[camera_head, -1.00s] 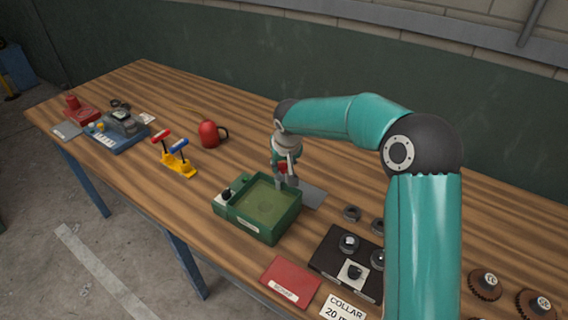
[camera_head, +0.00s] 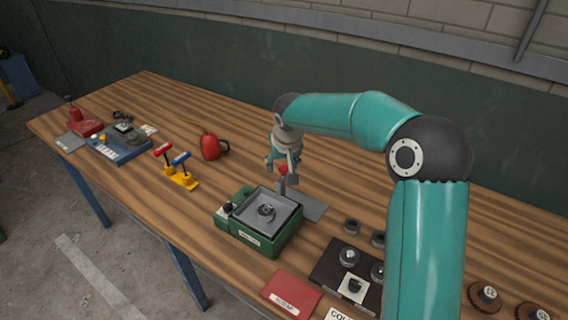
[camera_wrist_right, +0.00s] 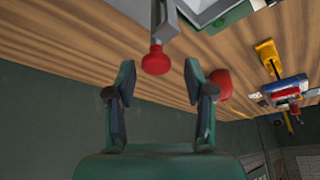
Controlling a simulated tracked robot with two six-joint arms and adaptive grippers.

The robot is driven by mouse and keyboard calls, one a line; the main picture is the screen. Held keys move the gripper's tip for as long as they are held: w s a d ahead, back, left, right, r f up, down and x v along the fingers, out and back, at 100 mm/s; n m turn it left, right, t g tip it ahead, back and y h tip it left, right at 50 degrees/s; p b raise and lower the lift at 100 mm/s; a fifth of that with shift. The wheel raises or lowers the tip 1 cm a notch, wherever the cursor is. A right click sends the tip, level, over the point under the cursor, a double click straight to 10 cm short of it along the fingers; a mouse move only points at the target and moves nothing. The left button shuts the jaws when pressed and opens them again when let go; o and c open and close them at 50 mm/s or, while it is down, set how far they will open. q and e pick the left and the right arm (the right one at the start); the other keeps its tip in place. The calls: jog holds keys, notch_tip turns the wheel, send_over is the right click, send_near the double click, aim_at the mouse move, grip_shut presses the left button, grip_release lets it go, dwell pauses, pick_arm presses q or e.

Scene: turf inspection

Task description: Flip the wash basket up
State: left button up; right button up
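A grey lever with a red knob (camera_head: 283,170) stands up behind the basin; the knob also shows in the wrist view (camera_wrist_right: 156,61). My right gripper (camera_wrist_right: 157,78) is open, its fingers on either side of and just short of the knob, with no visible grip on it. In the head view, my right gripper (camera_head: 281,163) is small and partly hides the lever. My left gripper is not in view.
A red can (camera_head: 210,146) and a yellow stand with red and blue T-handles (camera_head: 179,177) are left of the basin. A black plate with round parts (camera_head: 338,273) and a red booklet (camera_head: 291,294) lie to its right and front. Bare wood lies behind the can.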

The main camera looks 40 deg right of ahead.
jog(key=shift+s+f, duration=0.1)
jog(key=shift+f, duration=0.05)
jog(key=v, duration=1.2)
jog(key=shift+f, duration=0.1)
